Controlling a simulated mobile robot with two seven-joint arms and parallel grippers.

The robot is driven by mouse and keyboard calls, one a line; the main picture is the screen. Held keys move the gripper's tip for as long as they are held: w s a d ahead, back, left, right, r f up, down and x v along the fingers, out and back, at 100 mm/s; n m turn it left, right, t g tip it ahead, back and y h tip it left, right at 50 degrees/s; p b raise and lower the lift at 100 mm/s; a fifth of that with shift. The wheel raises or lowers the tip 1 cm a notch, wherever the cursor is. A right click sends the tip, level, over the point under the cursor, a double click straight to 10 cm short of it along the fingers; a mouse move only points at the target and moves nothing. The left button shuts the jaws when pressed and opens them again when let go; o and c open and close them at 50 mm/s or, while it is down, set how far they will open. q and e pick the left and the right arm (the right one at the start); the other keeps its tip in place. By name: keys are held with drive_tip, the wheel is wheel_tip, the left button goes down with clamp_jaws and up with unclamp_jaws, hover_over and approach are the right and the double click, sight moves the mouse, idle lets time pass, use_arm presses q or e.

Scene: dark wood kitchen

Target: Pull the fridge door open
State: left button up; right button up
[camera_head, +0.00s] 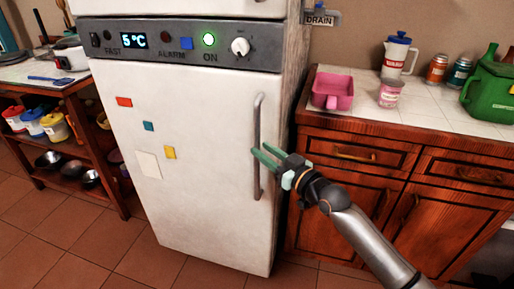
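The white fridge door (195,160) fills the middle of the head view and looks closed. Its long grey vertical handle (258,112) is on the door's right side. My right gripper (262,156) is at the lower half of the handle, with its green fingers pointing left toward the door. The fingers look spread apart, one above the other. They overlap the handle in the picture; whether they touch it I cannot tell. My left gripper is out of view.
A control panel (180,43) reading 5°C tops the door. A wooden cabinet (400,180) stands close on the right, with a pink tub (332,91) and a green bag-like container (490,95) on its counter. A shelf unit (60,150) stands left. Tiled floor (80,235) in front is clear.

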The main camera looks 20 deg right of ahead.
sight(259, 148)
drive_tip(key=shift+x, duration=1.65)
drive_tip(key=shift+c, duration=0.4)
clamp_jaws()
